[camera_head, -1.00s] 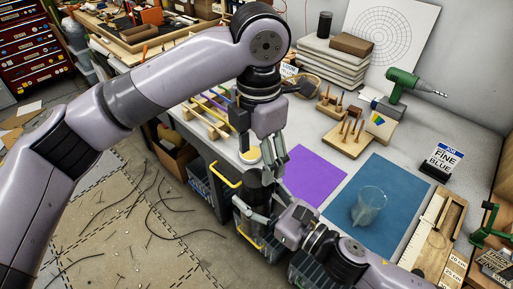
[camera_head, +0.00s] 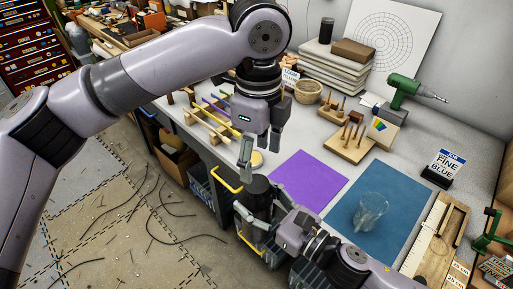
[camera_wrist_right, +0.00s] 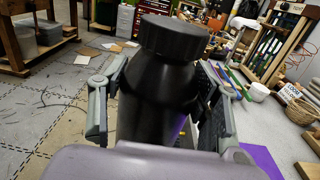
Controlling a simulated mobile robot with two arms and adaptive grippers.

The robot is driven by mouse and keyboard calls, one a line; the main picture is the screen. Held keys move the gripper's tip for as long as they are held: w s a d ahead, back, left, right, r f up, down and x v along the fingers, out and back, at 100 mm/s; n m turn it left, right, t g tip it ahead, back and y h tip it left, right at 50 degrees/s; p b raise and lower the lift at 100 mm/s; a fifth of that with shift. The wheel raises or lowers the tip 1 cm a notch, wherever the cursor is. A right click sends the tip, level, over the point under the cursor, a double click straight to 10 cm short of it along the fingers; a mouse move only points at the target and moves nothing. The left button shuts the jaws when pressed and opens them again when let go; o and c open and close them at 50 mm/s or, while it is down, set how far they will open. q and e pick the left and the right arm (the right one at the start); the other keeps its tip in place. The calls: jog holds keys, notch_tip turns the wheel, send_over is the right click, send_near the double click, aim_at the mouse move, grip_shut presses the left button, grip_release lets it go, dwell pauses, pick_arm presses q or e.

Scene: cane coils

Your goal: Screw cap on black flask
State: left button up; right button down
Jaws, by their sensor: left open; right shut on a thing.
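The black flask (camera_wrist_right: 155,95) stands upright in my right gripper (camera_wrist_right: 160,112), which is shut around its body. A ridged black cap (camera_wrist_right: 175,38) sits on top of the flask in the right wrist view; how tightly it is seated cannot be seen. In the head view the flask with its cap (camera_head: 257,187) is held in front of the table's edge, with the right gripper (camera_head: 260,207) around it. My left gripper (camera_head: 262,146) is open above the flask, its fingers pointing down and apart from the cap.
A purple mat (camera_head: 306,183) and a blue mat (camera_head: 393,190) with a clear beaker (camera_head: 370,211) lie right of the flask. Wooden racks (camera_head: 210,117) stand behind. Yellow-handled bins (camera_head: 226,180) are below.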

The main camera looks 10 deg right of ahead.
aim_at(256, 183)
pick_arm(q)
jog(key=n, duration=0.4)
jog(key=shift+r, duration=0.2)
jog(key=n, duration=0.4)
jog(key=shift+a+r, duration=0.1)
jog(key=shift+r, duration=0.05)
jog(key=n, duration=0.6)
jog(key=shift+r, duration=0.25)
jog(key=shift+f, duration=4.05)
jog(key=c, duration=1.3)
jog(key=shift+o, duration=0.2)
jog(key=m, duration=0.4)
jog(key=shift+a+m, duration=0.1)
jog(key=shift+m, duration=0.2)
jog(key=o, duration=1.3)
